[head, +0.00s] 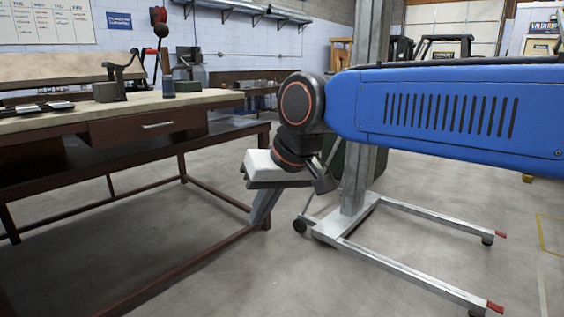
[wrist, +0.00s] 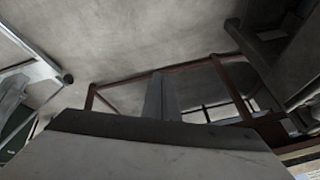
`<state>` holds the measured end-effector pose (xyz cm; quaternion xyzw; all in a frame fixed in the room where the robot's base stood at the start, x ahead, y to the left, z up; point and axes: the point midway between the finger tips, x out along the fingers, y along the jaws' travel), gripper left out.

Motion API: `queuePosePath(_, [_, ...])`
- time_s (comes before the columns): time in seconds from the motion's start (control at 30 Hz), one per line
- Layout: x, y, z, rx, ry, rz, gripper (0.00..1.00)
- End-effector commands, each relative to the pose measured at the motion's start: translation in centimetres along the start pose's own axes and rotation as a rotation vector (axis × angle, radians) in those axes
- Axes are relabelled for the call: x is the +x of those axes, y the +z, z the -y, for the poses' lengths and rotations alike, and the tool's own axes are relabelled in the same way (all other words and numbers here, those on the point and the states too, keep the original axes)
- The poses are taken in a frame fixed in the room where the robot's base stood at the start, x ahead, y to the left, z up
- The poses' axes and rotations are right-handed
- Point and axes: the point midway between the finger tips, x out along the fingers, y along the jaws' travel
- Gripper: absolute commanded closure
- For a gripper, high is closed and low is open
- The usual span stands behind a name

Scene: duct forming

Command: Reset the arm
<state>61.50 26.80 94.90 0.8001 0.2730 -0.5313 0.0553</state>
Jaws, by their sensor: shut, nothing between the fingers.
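My blue arm (head: 440,105) reaches in from the right in the head view, and its dark wrist joint hangs down at the far end. My gripper (head: 258,220) points downward below the wrist, just off the right end of the workbench and lower than its top. Its grey fingers are together and empty. In the wrist view my gripper (wrist: 161,95) also shows as a narrow closed pair beyond its pale body, with floor and bench frame behind it.
A workbench (head: 155,124) with a drawer and dark red legs stands at left, with tools on top. Behind the arm is a grey metal stand (head: 400,262) with castered feet spreading over the floor. Open concrete floor (head: 240,285) lies in front.

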Motion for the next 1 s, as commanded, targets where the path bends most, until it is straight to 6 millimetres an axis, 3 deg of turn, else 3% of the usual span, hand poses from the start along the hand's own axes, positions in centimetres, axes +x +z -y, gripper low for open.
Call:
queuePosePath(0.03, [-0.3, 1.0, -2.3, 0.024, 0.022, -0.007, 1.0])
queuePosePath(0.2, [-1.0, 4.8, -8.7, 0.086, 0.09, -0.02, 1.0])
queuePosePath(0.5, [-1.6, 13.3, -17.6, 0.196, 0.208, -0.03, 1.0])
queuePosePath(0.8, [-1.2, 23.1, -23.5, 0.308, 0.321, -0.027, 1.0])
queuePosePath(1.0, [-0.4, 28.5, -25.5, 0.368, 0.378, -0.021, 1.0])
